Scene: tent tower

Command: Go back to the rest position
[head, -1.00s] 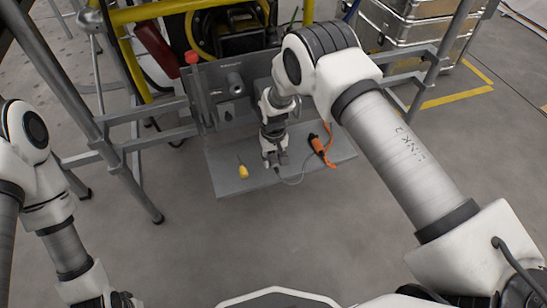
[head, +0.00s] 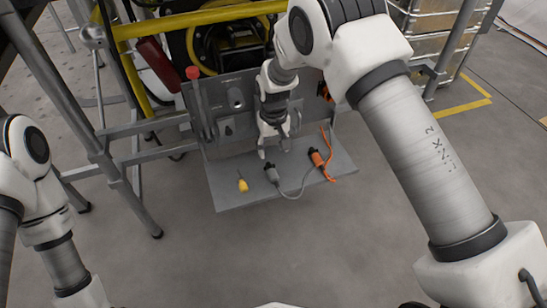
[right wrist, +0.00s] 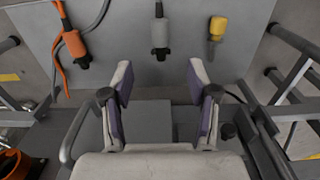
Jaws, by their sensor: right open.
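My right gripper (head: 273,148) is open and empty above the back part of the grey shelf (head: 232,197). In the right wrist view its two fingers (right wrist: 160,85) stand wide apart with nothing between them. A grey plug with a cable (head: 272,174) lies on the shelf in front of the gripper, apart from it; it also shows in the right wrist view (right wrist: 160,38). My left arm comes in at the left edge, and its gripper is out of the picture.
An orange connector (head: 317,158) with an orange cord and a yellow-tipped piece (head: 243,185) lie on the shelf. An upright panel (head: 228,95) with a red-topped lever (head: 193,75) stands behind. Metal frame legs (head: 130,195) stand left. The floor in front is clear.

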